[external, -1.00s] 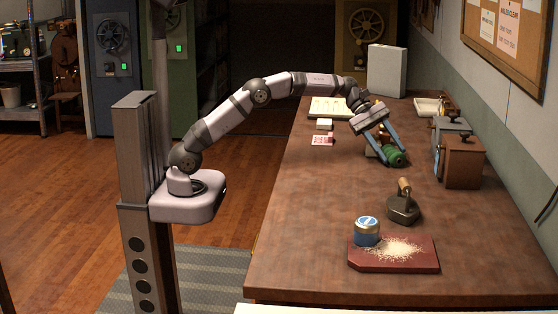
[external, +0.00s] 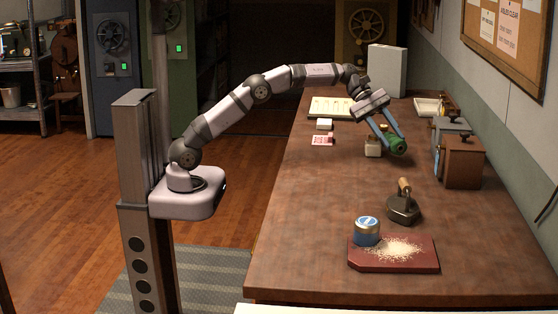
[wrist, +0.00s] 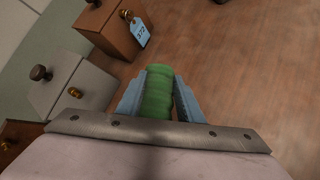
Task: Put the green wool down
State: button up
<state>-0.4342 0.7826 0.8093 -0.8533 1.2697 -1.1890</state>
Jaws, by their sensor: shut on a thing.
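The green wool (external: 398,147) is a small green roll held between the two blue-grey fingers of my gripper (external: 390,141). In the wrist view the green wool (wrist: 157,92) sits between both fingertips of my gripper (wrist: 159,95), which press on its sides. In the external view the wool looks raised a little above the wooden table (external: 330,220).
A brown box (external: 463,161) and a grey box (external: 449,132) stand at the right near the wall. An iron-like tool (external: 403,208), a blue tin (external: 367,232) and a dark red board (external: 415,264) with pale grains are nearer. The table's middle left is clear.

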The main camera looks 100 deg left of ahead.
aim_at(390, 138)
notch_tip(390, 138, up, 6)
jog(key=shift+f+p, duration=0.15)
jog(key=shift+p, duration=0.95)
jog(key=shift+d+f, duration=0.3)
jog(key=shift+d, duration=0.05)
jog(key=s+d+f+m+g+y+p, duration=0.2)
jog(key=d+f+y, duration=0.1)
jog(key=s+d+f+m+g+y+p, duration=0.1)
jog(key=d+f+y, duration=0.1)
jog(key=shift+s+d+f, duration=0.1)
jog(key=shift+d+f, duration=0.05)
jog(key=shift+d, duration=0.05)
jog(key=shift+s+d+m+g+y+p, duration=0.25)
jog(key=shift+m+g+y+p, duration=0.05)
jog(key=shift+m+y, duration=0.35)
jog(key=shift+s+d+m+y, duration=0.25)
jog(key=shift+m+y, duration=0.1)
jog(key=shift+y, duration=0.2)
jog(key=s+d+r+m+t+y+p, duration=0.1)
jog(key=d+r+m+t+y+p, duration=0.25)
jog(key=d+r+m+y, duration=0.3)
jog(key=shift+m+h, duration=0.95)
jog(key=shift+s+d+f, duration=0.1)
jog(key=shift+f, duration=5.15)
